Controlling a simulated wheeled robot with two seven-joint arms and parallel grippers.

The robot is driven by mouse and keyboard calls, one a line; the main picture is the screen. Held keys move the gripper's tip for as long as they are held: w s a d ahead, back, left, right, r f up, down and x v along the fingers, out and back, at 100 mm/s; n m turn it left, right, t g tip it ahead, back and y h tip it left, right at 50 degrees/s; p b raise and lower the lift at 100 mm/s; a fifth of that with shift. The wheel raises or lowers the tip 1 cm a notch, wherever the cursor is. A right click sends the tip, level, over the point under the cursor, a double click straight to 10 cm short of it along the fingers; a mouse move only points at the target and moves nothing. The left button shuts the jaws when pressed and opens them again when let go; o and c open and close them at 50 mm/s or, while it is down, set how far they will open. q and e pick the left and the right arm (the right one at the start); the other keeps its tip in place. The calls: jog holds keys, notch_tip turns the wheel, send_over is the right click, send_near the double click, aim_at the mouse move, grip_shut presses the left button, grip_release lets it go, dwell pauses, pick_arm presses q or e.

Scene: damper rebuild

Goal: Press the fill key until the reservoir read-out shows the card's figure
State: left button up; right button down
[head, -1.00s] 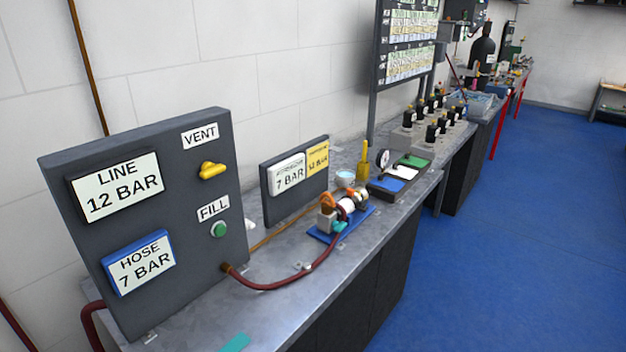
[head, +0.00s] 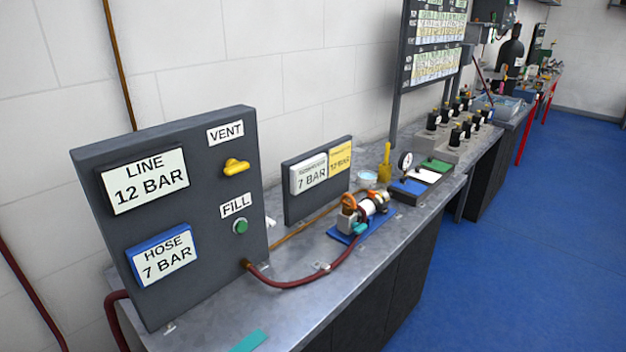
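The green fill key (head: 240,227) sits under the FILL label (head: 235,205) on the dark grey panel (head: 205,265). The reservoir read-out (head: 309,175) is white, on a smaller dark board, and shows 7 BAR. Beside it a yellow card (head: 340,158) appears to read 12 BAR, in small print. On the panel, the line read-out (head: 145,182) shows 12 BAR and the blue-framed hose read-out (head: 163,257) shows 7 BAR. Neither gripper is in view.
A dark red hose (head: 300,283) runs from the panel to the damper (head: 365,210) on a blue mat. A tray with a gauge (head: 405,162) stands behind it. Several black-topped bottles stand farther along the bench. Blue floor lies open at right.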

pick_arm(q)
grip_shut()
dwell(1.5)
